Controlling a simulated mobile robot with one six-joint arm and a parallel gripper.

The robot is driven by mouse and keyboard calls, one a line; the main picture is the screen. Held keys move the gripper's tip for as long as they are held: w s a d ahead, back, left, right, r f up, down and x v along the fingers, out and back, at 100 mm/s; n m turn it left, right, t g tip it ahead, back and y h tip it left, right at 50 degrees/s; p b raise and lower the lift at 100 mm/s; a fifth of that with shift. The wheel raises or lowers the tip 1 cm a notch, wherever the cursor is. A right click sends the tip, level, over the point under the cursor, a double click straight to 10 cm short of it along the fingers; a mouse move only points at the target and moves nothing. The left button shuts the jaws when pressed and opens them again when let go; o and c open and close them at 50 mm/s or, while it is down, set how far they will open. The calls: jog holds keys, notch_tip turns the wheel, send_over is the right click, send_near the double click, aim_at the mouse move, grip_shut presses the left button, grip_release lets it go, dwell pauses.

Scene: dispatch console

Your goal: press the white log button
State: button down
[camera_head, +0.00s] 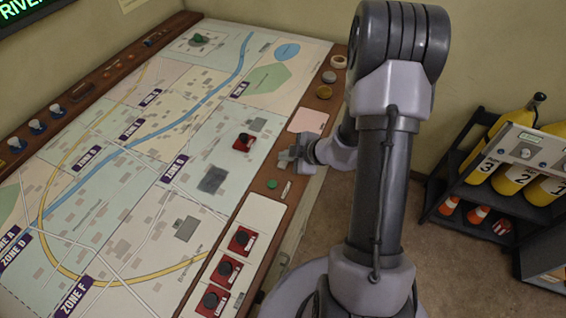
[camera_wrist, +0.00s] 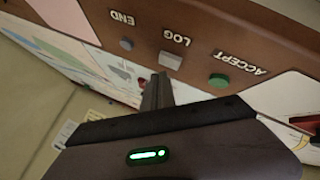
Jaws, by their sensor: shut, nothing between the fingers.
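The white log button (camera_wrist: 170,60) is a small pale square key on the brown console rail, beside the upside-down label LOG in the wrist view. My gripper (camera_wrist: 157,80) is shut and empty, its fingertips just below and left of the button in that view. I cannot tell whether they touch it; a gap seems to show. In the head view my gripper (camera_head: 290,157) is over the rail at the console's right edge, and the log button appears hidden behind it.
The green ACCEPT button (camera_wrist: 219,80) and the grey END button (camera_wrist: 126,44) flank the log button. The green button (camera_head: 272,184) also shows in the head view. A red map piece (camera_head: 243,141) stands left of my gripper. A black rack (camera_head: 470,190) stands right.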

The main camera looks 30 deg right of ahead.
aim_at(286, 165)
jog(key=shift+f, duration=0.15)
jog(key=shift+f, duration=0.3)
jog(key=shift+f, duration=0.35)
dwell(0.8)
jog(key=shift+r, duration=0.15)
jog(key=shift+r+p, duration=0.7)
jog(key=shift+p, duration=0.2)
notch_tip(286, 165, up, 5)
jog(key=p, duration=0.5)
jog(key=shift+p, duration=0.3)
